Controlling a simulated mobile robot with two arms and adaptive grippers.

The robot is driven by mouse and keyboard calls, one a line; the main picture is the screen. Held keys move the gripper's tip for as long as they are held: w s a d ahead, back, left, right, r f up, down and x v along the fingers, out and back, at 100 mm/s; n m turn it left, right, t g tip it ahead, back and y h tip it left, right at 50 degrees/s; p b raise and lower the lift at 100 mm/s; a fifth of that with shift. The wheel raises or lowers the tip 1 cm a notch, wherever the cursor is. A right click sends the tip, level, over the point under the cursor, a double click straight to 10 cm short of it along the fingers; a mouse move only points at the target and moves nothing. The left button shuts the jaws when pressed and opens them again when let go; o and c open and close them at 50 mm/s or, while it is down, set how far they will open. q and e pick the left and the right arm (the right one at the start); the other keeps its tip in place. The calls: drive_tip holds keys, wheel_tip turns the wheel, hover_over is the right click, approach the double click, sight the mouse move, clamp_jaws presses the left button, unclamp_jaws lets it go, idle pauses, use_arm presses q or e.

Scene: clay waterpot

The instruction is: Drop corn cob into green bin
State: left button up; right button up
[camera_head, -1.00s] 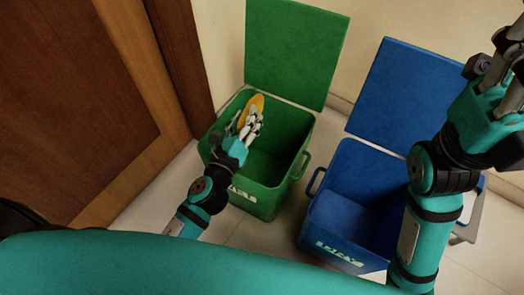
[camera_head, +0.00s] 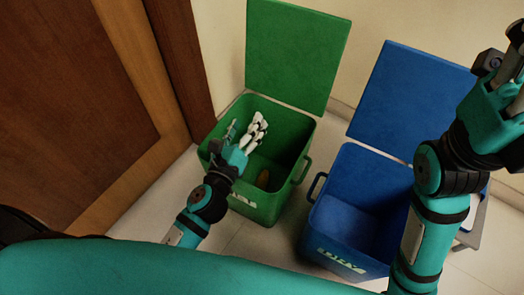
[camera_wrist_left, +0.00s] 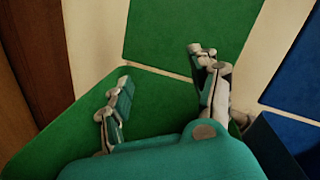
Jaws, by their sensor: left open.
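The green bin (camera_head: 290,160) stands with its lid raised against the wall; it also shows in the left wrist view (camera_wrist_left: 60,135). The corn cob (camera_head: 263,177) is a small yellow-brown shape low inside the green bin, partly in shadow. My left gripper (camera_head: 246,127) is over the bin's opening, open and empty, with its fingers spread apart. In the left wrist view the fingers (camera_wrist_left: 163,90) are apart with nothing between them, and the cob does not show there. My right gripper (camera_head: 508,75) is raised at the right edge, partly cut off by the frame.
A blue bin (camera_head: 335,225) with its lid raised (camera_head: 415,95) stands right of the green bin, and looks empty. A brown wooden door (camera_head: 70,100) is on the left. Pale tiled floor (camera_head: 240,238) shows between the bins and me.

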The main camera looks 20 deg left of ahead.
use_arm(q)
drive_tip(key=s, duration=0.7)
drive_tip(key=shift+a, duration=0.3)
drive_tip(key=shift+s, duration=0.1)
